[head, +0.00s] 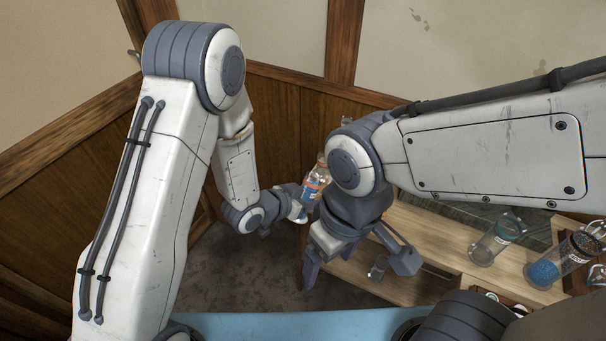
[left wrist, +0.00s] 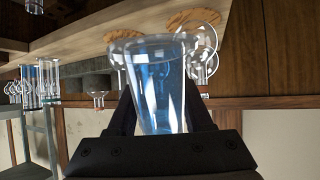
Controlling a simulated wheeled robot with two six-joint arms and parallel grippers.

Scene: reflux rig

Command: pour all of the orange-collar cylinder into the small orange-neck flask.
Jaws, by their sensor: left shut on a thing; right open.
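My left gripper (head: 300,205) is shut on a clear glass vessel (head: 313,186) with blue contents and an orange patch near its top, which I take for the orange-collar cylinder. In the left wrist view this vessel (left wrist: 158,95) stands between the fingers, its rim open toward the camera's top; no orange collar is clear there. A small glass piece with an orange neck (left wrist: 98,96) shows behind it. My right gripper (head: 355,258) is open and empty, fingers pointing down over the bench. A small glass vessel (head: 378,268) shows near its fingers; its neck colour is unclear.
The wooden bench (head: 430,238) holds a green-marked cylinder (head: 494,242) and a cylinder with blue contents (head: 550,270) at right. More clear glassware (left wrist: 205,45) stands behind the held vessel in the left wrist view. My right arm hides part of the bench.

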